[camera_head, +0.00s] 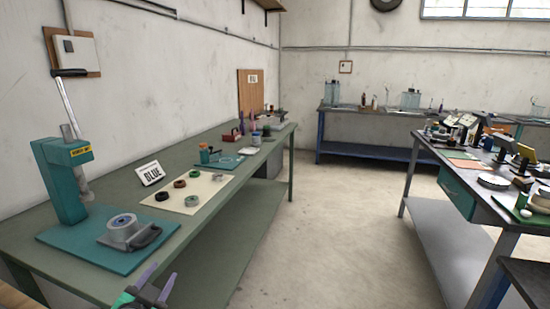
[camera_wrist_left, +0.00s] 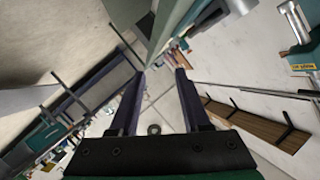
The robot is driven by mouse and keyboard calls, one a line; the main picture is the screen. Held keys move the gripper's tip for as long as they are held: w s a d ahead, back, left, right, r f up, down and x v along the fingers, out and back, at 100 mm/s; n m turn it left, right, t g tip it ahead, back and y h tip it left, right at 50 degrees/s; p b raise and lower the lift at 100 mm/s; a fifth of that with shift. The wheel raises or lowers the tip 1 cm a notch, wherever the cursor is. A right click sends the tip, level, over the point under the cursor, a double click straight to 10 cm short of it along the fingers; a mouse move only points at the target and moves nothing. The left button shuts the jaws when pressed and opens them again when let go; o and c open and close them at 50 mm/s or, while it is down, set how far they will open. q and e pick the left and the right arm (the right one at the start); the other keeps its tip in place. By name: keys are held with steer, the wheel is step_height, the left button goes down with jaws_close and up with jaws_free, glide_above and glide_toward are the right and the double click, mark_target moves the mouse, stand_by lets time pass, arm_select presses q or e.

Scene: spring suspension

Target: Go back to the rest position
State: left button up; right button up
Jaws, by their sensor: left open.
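My left gripper (camera_head: 150,289) shows at the bottom of the head view, in front of the near edge of the green workbench (camera_head: 235,212). Its two purple fingers are apart and nothing is between them. In the left wrist view the open fingers (camera_wrist_left: 160,85) also show empty, with the room seen tilted behind them. My right gripper is in neither view. A teal press (camera_head: 62,180) stands on the bench at the left. A grey round part with a handle (camera_head: 125,230) sits on its teal base plate (camera_head: 75,243).
Small tools and containers lie farther back on the bench. A cluttered table (camera_head: 460,165) is at the right. The floor (camera_head: 330,225) between the tables is clear.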

arm_select(q)
steer(key=s+d+f+n+g+h, duration=0.3)
steer(key=s+f+g, duration=0.8)
steer(key=s+f, duration=0.85)
step_height(320, 180, down, 24)
steer(key=s+r+g+y+p, duration=0.1)
steer(key=s+g+p, duration=0.1)
steer(key=s, duration=0.1)
steer(key=s+a+f+p, duration=0.1)
steer(key=s+a+f, duration=0.2)
steer(key=s+f, duration=0.8)
steer(key=s, duration=0.4)
steer(key=shift+s+a+f+g, duration=0.25)
steer(key=shift+a+f+g, duration=0.1)
steer(key=shift+f+g, duration=0.05)
